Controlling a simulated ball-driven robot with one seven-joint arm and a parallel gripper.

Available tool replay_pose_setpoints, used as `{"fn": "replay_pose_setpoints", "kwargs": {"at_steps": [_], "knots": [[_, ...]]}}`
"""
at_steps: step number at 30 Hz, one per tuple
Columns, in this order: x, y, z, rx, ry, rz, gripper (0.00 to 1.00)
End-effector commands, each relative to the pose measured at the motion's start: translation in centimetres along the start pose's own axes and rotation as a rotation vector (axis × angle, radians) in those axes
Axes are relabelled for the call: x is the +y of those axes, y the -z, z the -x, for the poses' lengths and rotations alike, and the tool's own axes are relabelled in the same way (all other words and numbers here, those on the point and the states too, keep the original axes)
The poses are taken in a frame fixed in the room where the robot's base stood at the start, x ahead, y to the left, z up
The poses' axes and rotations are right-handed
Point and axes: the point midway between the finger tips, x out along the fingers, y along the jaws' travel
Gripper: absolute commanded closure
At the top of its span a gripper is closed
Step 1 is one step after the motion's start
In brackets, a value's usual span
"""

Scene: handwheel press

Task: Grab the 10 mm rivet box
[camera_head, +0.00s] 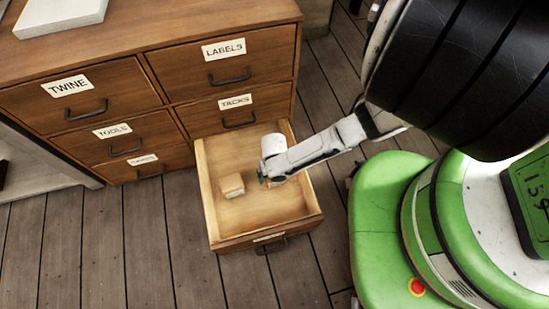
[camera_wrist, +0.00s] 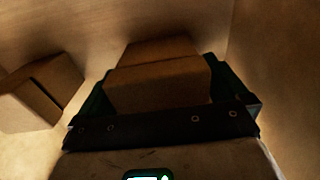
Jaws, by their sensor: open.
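A small brown cardboard box (camera_wrist: 158,78) lies in the open drawer and shows between the two green fingers of my gripper (camera_wrist: 165,70) in the wrist view. The fingers are open, one on each side of it; I cannot tell whether they touch it. A second cardboard box (camera_wrist: 42,92) lies to the left in the wrist view, and the head view shows a box (camera_head: 232,185) left of my gripper (camera_head: 268,179). No size marking is readable on either box, so I cannot tell which is the 10 mm rivet box. My arm hides most of the first box in the head view.
The open drawer (camera_head: 211,211) is the lower right one of a wooden cabinet (camera_head: 130,70). Its walls stand around the boxes. Closed drawers read TWINE, LABELS, TOOLS and TACKS. Plank floor (camera_head: 110,240) lies clear in front.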

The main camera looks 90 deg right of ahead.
Motion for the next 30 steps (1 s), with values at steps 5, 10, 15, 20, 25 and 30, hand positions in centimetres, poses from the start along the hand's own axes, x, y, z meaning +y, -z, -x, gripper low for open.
{"fn": "replay_pose_setpoints", "kwargs": {"at_steps": [5,10,15,20,25,30], "knots": [[-0.02,-0.02,0.13,0.000,0.000,0.000,0.01],[-0.03,-0.02,0.13,0.000,0.001,0.000,0.17],[-0.03,-0.01,0.13,0.000,0.001,0.000,0.33],[-0.04,-0.01,0.13,0.000,0.001,0.000,0.49],[-0.04,-0.03,0.16,0.000,0.001,0.000,0.65],[-0.05,-0.04,0.36,-0.001,0.001,0.000,0.65]]}}
